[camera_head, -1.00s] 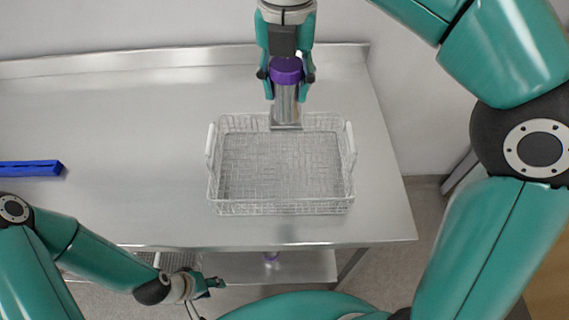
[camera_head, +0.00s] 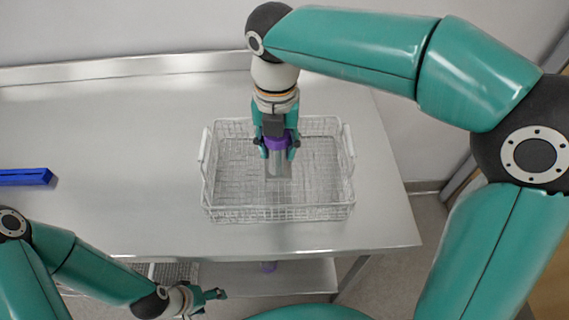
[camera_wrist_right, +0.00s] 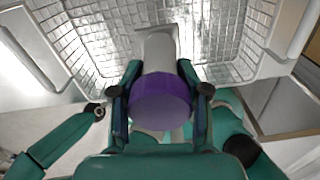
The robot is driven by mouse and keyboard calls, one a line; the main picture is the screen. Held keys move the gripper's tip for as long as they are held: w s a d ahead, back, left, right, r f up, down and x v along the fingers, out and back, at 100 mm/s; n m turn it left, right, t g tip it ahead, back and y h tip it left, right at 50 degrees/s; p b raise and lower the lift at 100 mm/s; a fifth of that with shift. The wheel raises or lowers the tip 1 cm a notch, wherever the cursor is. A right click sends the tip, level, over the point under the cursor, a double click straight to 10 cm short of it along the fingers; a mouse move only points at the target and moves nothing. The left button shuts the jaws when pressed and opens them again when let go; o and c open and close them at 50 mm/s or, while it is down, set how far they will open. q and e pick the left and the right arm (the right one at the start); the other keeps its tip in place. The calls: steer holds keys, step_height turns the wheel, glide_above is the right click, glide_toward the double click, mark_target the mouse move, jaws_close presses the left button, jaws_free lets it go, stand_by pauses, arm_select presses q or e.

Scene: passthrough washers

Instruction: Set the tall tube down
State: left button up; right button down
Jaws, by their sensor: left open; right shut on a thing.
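The tall tube (camera_head: 279,164) is a silver-grey metal cylinder with a purple cap and a squared lower end. My right gripper (camera_head: 277,148) is shut on it near the purple cap and holds it upright over the middle of the wire basket (camera_head: 330,211). I cannot tell whether its lower end touches the basket floor. In the right wrist view the purple cap (camera_wrist_right: 160,100) sits between the two fingers, with the basket mesh (camera_wrist_right: 225,25) beyond. My left gripper (camera_head: 213,295) is open and empty, low in front of the table edge, away from the basket.
The basket stands on a steel table (camera_head: 110,140) with white handles at its left and right sides. A blue bar (camera_head: 25,177) lies at the far left. A lower shelf (camera_head: 300,276) shows below the front edge.

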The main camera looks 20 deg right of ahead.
mark_target(278, 165)
steer(key=shift+f, duration=2.8)
steer(key=c, duration=0.5)
jaws_free()
steer(key=shift+f, duration=0.15)
steer(key=shift+c, duration=0.2)
step_height(278, 165, up, 12)
steer(key=shift+r+p, duration=0.15)
steer(key=shift+p, duration=0.35)
steer(key=shift+w, duration=0.1)
